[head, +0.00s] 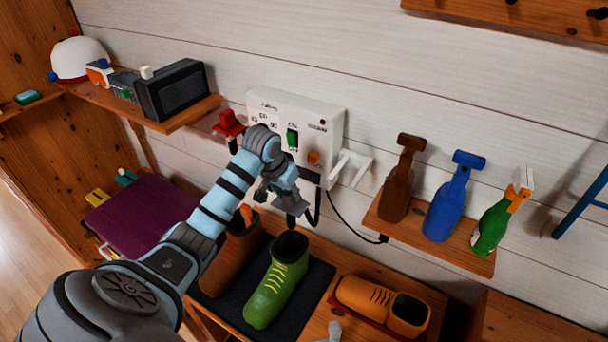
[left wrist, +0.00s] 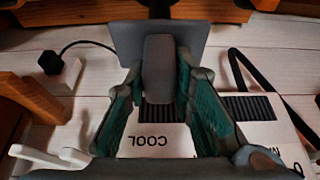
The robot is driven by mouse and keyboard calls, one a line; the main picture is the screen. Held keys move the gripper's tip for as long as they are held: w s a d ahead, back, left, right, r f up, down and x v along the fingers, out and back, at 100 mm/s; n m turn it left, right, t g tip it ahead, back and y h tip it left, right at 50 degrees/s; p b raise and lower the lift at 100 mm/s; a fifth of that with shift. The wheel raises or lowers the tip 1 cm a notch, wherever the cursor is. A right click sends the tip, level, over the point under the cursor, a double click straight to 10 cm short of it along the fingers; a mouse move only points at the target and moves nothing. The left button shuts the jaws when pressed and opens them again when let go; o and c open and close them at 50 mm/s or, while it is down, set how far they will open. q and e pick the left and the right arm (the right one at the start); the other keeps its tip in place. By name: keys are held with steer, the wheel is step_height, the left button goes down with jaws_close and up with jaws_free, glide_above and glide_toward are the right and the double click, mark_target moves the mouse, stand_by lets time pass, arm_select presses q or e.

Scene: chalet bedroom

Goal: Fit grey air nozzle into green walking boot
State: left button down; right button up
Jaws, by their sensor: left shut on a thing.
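My left gripper (head: 286,190) is shut on the grey air nozzle, held in front of the white wall-mounted dryer box. In the left wrist view the grey nozzle (left wrist: 158,72) sits between the two teal finger pads (left wrist: 163,104). In the head view the nozzle is mostly hidden by the gripper; a dark end (head: 292,221) shows below the fingers. The green walking boot (head: 276,283) with yellow laces stands on a dark mat below, its dark opening facing up. The nozzle appears above the boot's opening and apart from it.
A brown boot (head: 228,262) stands left of the green one. An orange shoe (head: 382,305) lies to its right. The dryer box (head: 325,122) with a black cable and white hook (head: 349,168) is close behind. Brown, blue and green bottle-like items stand on the right shelf (head: 430,240).

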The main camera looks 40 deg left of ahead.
mark_target(289, 220)
arm_select(q)
steer(key=shift+s+d+f, duration=0.15)
steer(key=shift+d+f, duration=0.05)
steer(key=shift+f, duration=0.2)
steer(key=shift+s+f, duration=1.15)
steer(key=shift+f, duration=0.2)
steer(key=b+x, duration=0.1)
steer(key=x, duration=0.2)
steer(key=s+b+x, duration=0.1)
steer(key=x, duration=0.2)
steer(key=shift+d+f, duration=0.15)
steer(key=shift+f, duration=0.15)
step_height(289, 220, down, 5)
steer(key=b, duration=0.3)
steer(key=shift+s, duration=0.15)
arm_select(e)
steer(key=f, duration=0.3)
steer(key=s+f, duration=0.1)
steer(key=shift+d+f, duration=0.1)
steer(key=shift+f, duration=0.3)
